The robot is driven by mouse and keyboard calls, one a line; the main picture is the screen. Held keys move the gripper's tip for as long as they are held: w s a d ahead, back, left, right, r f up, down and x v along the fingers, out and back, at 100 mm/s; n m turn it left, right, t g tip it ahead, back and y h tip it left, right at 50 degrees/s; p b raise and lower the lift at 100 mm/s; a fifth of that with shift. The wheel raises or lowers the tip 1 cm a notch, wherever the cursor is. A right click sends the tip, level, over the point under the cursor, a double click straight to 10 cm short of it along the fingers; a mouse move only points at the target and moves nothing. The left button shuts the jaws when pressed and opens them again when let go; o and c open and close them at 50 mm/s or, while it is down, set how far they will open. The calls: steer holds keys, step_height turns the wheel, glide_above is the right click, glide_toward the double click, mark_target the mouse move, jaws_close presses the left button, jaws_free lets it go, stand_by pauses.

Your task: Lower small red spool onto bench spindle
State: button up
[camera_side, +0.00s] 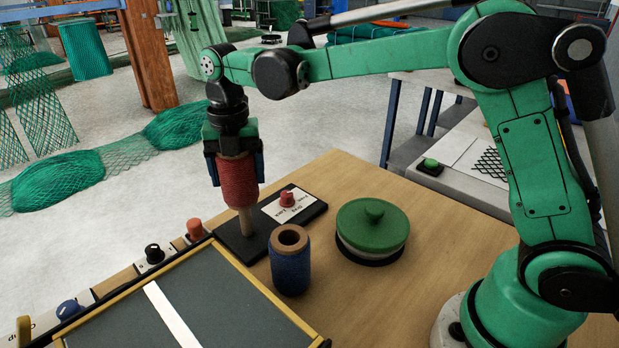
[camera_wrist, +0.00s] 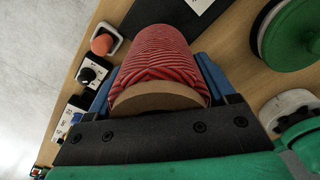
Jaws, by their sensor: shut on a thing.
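The small red spool (camera_side: 238,184), wound with red thread, is upright in my gripper (camera_side: 236,168), whose blue fingers press on its two sides. The wooden bench spindle (camera_side: 246,221) stands on a black base plate (camera_side: 231,239) directly under the spool. Its lower part shows, and its top is hidden by the spool. I cannot tell how far the spindle reaches into the spool. In the wrist view the red spool (camera_wrist: 160,62) sits between the blue fingers with its pale end (camera_wrist: 158,98) towards the camera, and the spindle is hidden.
A label and red knob (camera_side: 287,198) are on the plate's right part. A blue spool (camera_side: 290,267) stands in front, and a green lidded pot (camera_side: 372,228) is to the right. A grey tray with yellow edges (camera_side: 205,305) is at front left. Bare wooden bench (camera_side: 335,175) lies behind.

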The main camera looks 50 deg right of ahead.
steer(key=shift+f, duration=3.15)
steer(key=o, duration=1.2)
steer(key=shift+o, duration=0.2)
steer(key=shift+r, duration=2.85)
